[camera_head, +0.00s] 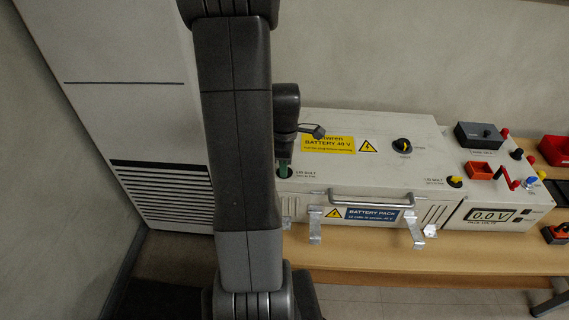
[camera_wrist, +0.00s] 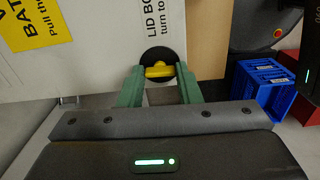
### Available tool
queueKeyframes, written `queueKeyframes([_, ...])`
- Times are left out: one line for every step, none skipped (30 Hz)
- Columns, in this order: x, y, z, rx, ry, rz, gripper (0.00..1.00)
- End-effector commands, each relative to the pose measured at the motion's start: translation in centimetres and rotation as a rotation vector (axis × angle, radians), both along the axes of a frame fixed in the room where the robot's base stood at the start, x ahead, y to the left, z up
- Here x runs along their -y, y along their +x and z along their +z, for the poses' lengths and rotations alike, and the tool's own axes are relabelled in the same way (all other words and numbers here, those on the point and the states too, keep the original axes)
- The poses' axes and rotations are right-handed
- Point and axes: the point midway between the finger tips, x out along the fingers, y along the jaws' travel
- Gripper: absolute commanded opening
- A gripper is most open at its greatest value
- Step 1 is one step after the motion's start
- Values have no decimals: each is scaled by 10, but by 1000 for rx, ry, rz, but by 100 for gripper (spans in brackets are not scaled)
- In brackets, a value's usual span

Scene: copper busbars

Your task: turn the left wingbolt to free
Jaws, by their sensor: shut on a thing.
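The left wingbolt (camera_wrist: 158,70) is a yellow wing on a round black base, at the edge of the battery box lid, beside the printed words "LID BOLT" and "turn to free". My gripper (camera_wrist: 160,76) has green fingers, one on each side of the yellow wing, shut on it. In the head view my gripper (camera_head: 284,170) points down at the lid's left end, and my arm hides the bolt. The white battery box (camera_head: 315,178) has its lid on. The right wingbolt (camera_head: 454,181), also yellow on black, sits at the lid's right end.
A metal handle (camera_head: 370,204) and latches (camera_head: 315,226) are on the box front. A meter unit (camera_head: 490,215) reading 0.0 V is at right. Blue crates (camera_wrist: 262,85) show in the wrist view.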

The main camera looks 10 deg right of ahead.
Motion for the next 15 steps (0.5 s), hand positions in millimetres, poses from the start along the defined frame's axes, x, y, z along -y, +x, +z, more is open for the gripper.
queueKeyframes([0,0,0,1,0,13,8])
queueKeyframes([0,0,0,1,0,22,8])
queueKeyframes([0,0,0,1,0,30,8])
queueKeyframes([0,0,0,2,-1,36,8])
queueKeyframes([0,0,0,2,-1,40,8])
queueKeyframes([0,0,0,2,-1,46,8])
queueKeyframes([0,1,0,2,-1,49,8])
queueKeyframes([0,0,0,2,-1,52,8])
queueKeyframes([0,1,0,2,-1,54,8])
queueKeyframes([0,1,0,2,-1,55,8])
queueKeyframes([0,1,0,2,-1,56,8])
queueKeyframes([0,1,0,2,-1,57,8])
queueKeyframes([0,1,0,2,-1,57,8])
queueKeyframes([0,1,1,2,-1,57,8])
queueKeyframes([0,1,1,2,-1,56,8])
